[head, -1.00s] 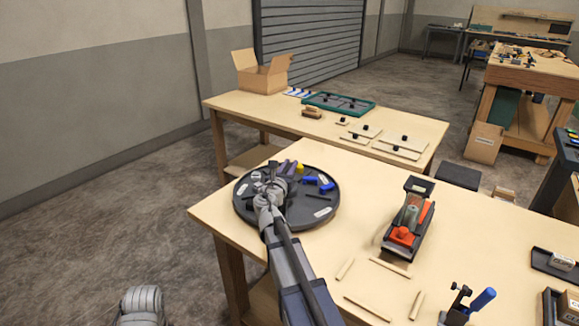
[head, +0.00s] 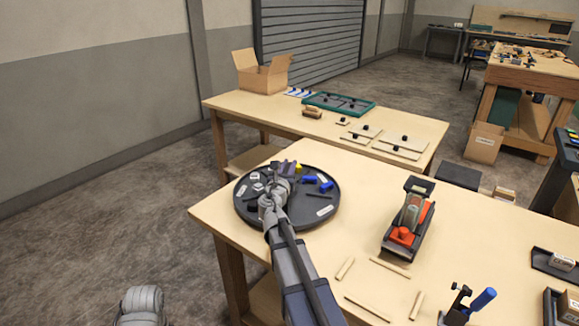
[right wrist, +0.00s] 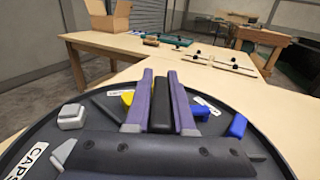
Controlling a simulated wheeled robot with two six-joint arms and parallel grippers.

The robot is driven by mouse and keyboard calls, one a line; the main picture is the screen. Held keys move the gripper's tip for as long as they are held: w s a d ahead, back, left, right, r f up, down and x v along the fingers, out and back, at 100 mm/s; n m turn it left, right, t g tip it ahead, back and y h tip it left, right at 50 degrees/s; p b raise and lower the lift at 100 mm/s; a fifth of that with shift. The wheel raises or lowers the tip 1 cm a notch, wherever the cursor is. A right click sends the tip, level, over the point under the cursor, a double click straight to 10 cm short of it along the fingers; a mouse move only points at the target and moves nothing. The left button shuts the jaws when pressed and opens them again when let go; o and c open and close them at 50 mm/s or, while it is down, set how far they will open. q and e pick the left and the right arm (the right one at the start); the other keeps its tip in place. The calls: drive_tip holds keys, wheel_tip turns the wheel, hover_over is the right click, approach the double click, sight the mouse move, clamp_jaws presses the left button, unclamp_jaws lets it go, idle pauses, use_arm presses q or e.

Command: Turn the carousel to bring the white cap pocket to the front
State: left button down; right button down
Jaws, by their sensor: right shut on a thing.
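The carousel (head: 300,217) is a dark round tray on the near table's left end, carrying small parts and white labels. My right gripper (head: 284,167) reaches over it. In the right wrist view its purple fingers (right wrist: 160,82) are shut on an upright black peg (right wrist: 161,108) on the carousel. A white cap (right wrist: 71,113) sits left of the fingers, near a white label reading CAPS (right wrist: 27,163) and a grey piece (right wrist: 63,151). A yellow part (right wrist: 127,97) and blue parts (right wrist: 237,125) lie on either side. My left gripper is out of view.
A black and orange device (head: 408,222) stands right of the carousel on the near table. Several wooden strips (head: 390,268) lie in front of it. The far table holds a cardboard box (head: 262,73) and a green tray (head: 340,103). Bare tabletop lies between carousel and device.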

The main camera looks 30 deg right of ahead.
drive_tip(key=shift+w+a+n+t+y, duration=0.2)
drive_tip(key=shift+n+t+y, duration=0.7)
drive_tip(key=shift+y, duration=0.35)
drive_tip(key=shift+w+a+n+t+y, duration=0.1)
drive_tip(key=shift+a+n+t+y, duration=0.05)
drive_tip(key=shift+n+t+y, duration=0.95)
drive_tip(key=shift+w+a+n+t+y, duration=0.15)
drive_tip(key=shift+n+y, duration=0.45)
drive_tip(key=shift+y, duration=0.4)
drive_tip(key=shift+s+a+n+t+y, duration=0.1)
drive_tip(key=shift+a+n+t+y, duration=0.1)
drive_tip(key=shift+n+y, duration=0.65)
drive_tip(key=shift+w+a+n+t+y, duration=0.15)
drive_tip(key=shift+n+y, duration=0.2)
drive_tip(key=shift+y, duration=0.85)
drive_tip(key=shift+a+n+y, duration=0.2)
drive_tip(key=shift+n+y, duration=0.65)
drive_tip(key=shift+y, duration=0.45)
drive_tip(key=shift+a+n+y, duration=0.2)
drive_tip(key=shift+n+y, duration=0.65)
drive_tip(key=shift+y, duration=0.45)
drive_tip(key=shift+s+a+n+g+y, duration=0.1)
drive_tip(key=shift+a+n+g+y, duration=0.2)
drive_tip(key=shift+n+y, duration=0.4)
drive_tip(key=shift+a+n+g+y, duration=0.1)
drive_tip(key=shift+n+g+y, duration=0.3)
drive_tip(key=shift+y, duration=0.6)
drive_tip(key=shift+a+y, duration=0.1)
drive_tip(key=shift+y, duration=0.2)
